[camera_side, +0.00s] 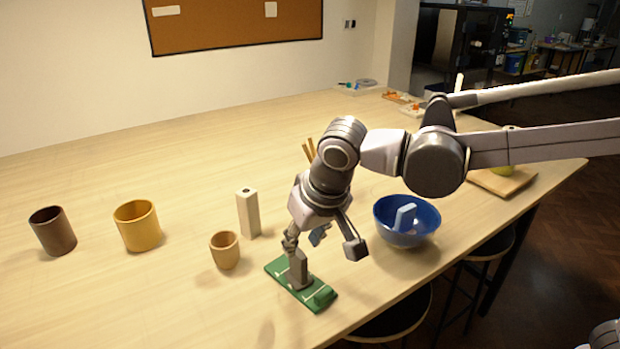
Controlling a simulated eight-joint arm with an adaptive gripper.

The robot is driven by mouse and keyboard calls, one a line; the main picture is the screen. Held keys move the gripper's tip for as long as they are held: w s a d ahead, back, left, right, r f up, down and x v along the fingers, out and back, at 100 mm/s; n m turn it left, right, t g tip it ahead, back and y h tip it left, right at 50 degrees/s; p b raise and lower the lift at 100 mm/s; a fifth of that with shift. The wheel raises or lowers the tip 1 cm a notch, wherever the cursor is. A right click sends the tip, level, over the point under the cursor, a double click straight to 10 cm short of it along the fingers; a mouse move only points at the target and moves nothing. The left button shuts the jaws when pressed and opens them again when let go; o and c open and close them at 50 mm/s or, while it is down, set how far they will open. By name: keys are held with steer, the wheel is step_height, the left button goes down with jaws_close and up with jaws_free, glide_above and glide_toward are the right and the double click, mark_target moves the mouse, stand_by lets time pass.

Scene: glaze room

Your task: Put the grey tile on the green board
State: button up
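The green board (281,273) lies on the table near its front edge, with pale lines across it and a raised green block at its right end. The grey tile (299,272) stands upright on the board, near its middle. My gripper (324,250) is above the board, pointing down, its fingers spread wide. The left finger is just over the tile's top; I cannot tell if they touch. The right finger is out to the right, clear of the tile. The tile's upper end is partly hidden by the left finger.
A blue bowl (382,229) with a light blue piece (404,217) stands at right. A small blue piece (318,235) shows behind my fingers. A tan cup (225,251), a pale block (248,213), a yellow cup (138,227) and a brown cup (53,232) stand left.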

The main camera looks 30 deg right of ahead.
steer(key=v, duration=0.5)
steer(key=s+d+f+t, duration=0.1)
steer(key=s+d+f, duration=0.1)
steer(key=d, duration=0.5)
steer(key=s+d+f, duration=0.3)
steer(key=s+d, duration=0.1)
steer(key=d, duration=0.4)
steer(key=s+d+f+t, duration=0.1)
steer(key=s+d+f, duration=0.2)
steer(key=d, duration=0.4)
steer(key=shift+s+d+f+t, duration=0.2)
steer(key=shift+s+d+t, duration=0.05)
steer(key=shift+s+t, duration=0.1)
